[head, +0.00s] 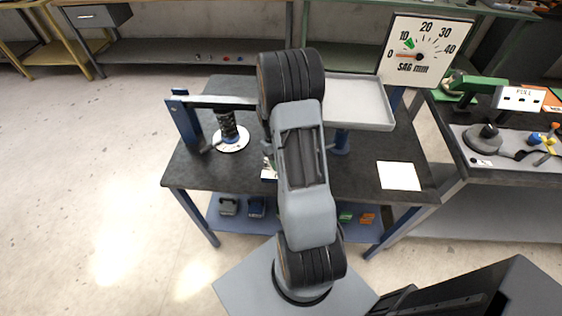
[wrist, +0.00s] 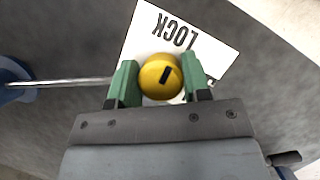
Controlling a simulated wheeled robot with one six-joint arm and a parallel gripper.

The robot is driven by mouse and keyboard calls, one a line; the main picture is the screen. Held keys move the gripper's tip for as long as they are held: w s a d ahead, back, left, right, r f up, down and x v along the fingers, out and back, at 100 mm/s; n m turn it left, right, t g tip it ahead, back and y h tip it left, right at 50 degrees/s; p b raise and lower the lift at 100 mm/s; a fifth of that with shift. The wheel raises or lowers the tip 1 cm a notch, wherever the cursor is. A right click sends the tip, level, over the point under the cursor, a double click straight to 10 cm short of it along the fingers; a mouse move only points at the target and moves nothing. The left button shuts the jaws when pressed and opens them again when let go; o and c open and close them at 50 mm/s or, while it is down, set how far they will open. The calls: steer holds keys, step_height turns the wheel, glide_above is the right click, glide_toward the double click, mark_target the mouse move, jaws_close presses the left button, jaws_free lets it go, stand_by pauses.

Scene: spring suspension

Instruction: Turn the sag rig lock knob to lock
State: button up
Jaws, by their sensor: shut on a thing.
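The lock knob (wrist: 160,77) is a round yellow knob with a short black mark on its top, seen in the wrist view. It stands over a white label plate (wrist: 215,62) printed LOCK; the rest of the plate's print is hidden. My gripper (wrist: 160,80) has its green fingers shut on the knob from both sides. The black mark is tilted, its upper end leaning right. In the head view my arm hides the knob, and only a bit of the white plate (head: 268,174) shows beside it. The sag rig's spring (head: 228,127) stands on a white round dial at left.
A thin metal rod (wrist: 70,82) runs left of the knob to a blue post (wrist: 12,80). In the head view, a grey tray (head: 357,88), a SAG gauge (head: 424,50) with its orange needle near 0, and a white sheet (head: 398,176) are on the right.

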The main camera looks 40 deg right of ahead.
steer(key=shift+w, duration=0.1)
steer(key=o, duration=0.9)
steer(key=v, duration=1.3)
steer(key=shift+a+r+b, duration=0.1)
steer(key=shift+r+b, duration=0.2)
steer(key=shift+r, duration=0.15)
steer(key=s+a+r+t, duration=0.2)
steer(key=s+a, duration=0.2)
steer(key=a, duration=0.2)
steer(key=s+a+r+n+t, duration=0.1)
steer(key=s+a+r+t, duration=0.2)
steer(key=a, duration=0.3)
steer(key=s+a+r+t, duration=0.2)
steer(key=s+a+t, duration=0.1)
steer(key=s+a, duration=0.2)
steer(key=shift+a+r+n+h, duration=0.3)
steer(key=shift+a+n+h, duration=0.1)
steer(key=shift+a, duration=0.4)
